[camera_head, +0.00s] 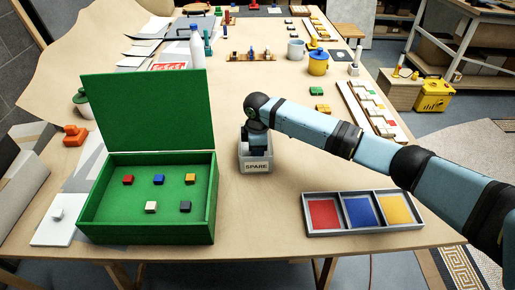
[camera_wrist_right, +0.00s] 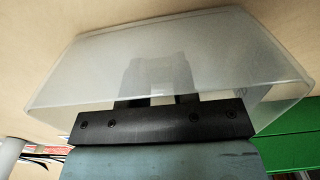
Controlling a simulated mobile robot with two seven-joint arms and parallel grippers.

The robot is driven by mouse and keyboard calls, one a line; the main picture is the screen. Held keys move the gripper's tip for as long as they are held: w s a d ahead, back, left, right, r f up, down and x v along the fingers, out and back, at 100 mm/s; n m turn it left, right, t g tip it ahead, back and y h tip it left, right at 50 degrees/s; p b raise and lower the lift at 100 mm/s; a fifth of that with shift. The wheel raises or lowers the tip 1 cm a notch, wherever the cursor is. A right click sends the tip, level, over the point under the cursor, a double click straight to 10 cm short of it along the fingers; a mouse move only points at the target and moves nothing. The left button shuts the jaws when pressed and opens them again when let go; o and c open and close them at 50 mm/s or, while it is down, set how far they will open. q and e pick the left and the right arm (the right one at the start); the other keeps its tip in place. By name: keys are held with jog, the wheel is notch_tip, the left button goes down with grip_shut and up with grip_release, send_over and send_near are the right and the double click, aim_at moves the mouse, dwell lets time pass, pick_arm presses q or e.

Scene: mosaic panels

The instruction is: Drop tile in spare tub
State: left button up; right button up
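The spare tub, a small translucent tub (camera_head: 256,167) labelled SPARE, stands on the table right of the green box. My right gripper (camera_head: 257,145) points down into its mouth. In the right wrist view the tub's clear wall (camera_wrist_right: 80,80) fills the middle, and the right gripper's fingers (camera_wrist_right: 158,80) show blurred through it. Whether they are apart or hold a tile is unclear. In the open green box (camera_head: 150,228) lie a red tile (camera_head: 128,180), a blue tile (camera_head: 158,179), an orange tile (camera_head: 190,178), a white tile (camera_head: 151,207) and a dark tile (camera_head: 185,206). My left gripper is out of view.
A grey tray (camera_head: 308,222) with red, blue and yellow compartments lies at the front right. The green box's raised lid (camera_head: 146,112) stands left of the tub. The table between tub and tray is clear.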

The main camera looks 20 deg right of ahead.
jog(key=o, duration=0.4)
jog(key=shift+c, duration=0.2)
jog(key=shift+r, duration=0.1)
notch_tip(320, 180, up, 12)
dwell(0.4)
